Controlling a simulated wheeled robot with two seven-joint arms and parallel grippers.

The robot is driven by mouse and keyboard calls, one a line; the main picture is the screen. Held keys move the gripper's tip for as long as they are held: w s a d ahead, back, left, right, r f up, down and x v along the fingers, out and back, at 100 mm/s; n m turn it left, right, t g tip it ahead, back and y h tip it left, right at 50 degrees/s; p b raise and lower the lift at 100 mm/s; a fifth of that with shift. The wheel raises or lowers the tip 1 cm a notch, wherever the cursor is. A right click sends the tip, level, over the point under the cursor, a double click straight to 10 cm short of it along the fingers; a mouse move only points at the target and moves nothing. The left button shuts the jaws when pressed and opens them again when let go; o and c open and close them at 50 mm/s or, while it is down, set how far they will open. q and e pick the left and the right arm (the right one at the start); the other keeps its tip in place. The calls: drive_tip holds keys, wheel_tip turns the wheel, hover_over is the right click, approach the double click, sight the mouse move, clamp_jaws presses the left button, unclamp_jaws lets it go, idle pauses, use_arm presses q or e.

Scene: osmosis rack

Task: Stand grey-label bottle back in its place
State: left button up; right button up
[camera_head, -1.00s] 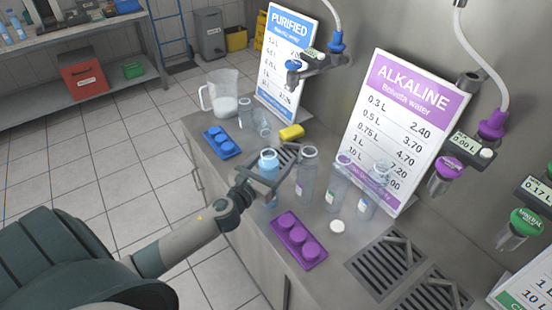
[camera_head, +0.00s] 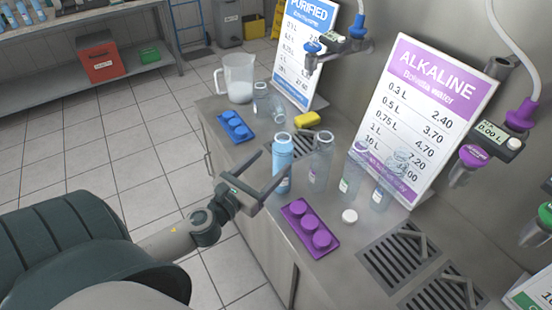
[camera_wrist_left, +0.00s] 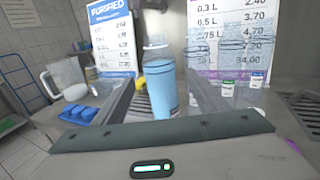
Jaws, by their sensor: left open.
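A bottle with blue liquid (camera_head: 282,160) stands upright on the steel counter, beside the purple three-part tray. No grey label can be read on it or any other bottle. My left gripper (camera_head: 272,172) is open and empty, in front of this bottle at the counter's edge. In the left wrist view the blue-filled bottle (camera_wrist_left: 161,88) stands upright, straight ahead between the spread fingers. A clear bottle (camera_head: 320,160) stands just right of it. Bottles with a green label (camera_head: 352,172) and a blue label (camera_head: 382,192) stand further right. My right gripper is not in view.
The purple tray (camera_head: 296,208), a white cap (camera_head: 349,216) and drain grilles (camera_head: 392,262) lie to the right. A blue tray (camera_head: 249,135), tilted clear bottle (camera_head: 265,103), pitcher (camera_head: 238,78) and yellow block (camera_head: 307,119) are further back. Price boards (camera_head: 425,70) stand behind the bottles.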

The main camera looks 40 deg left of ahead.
use_arm(q)
drive_tip(key=shift+s, duration=0.6)
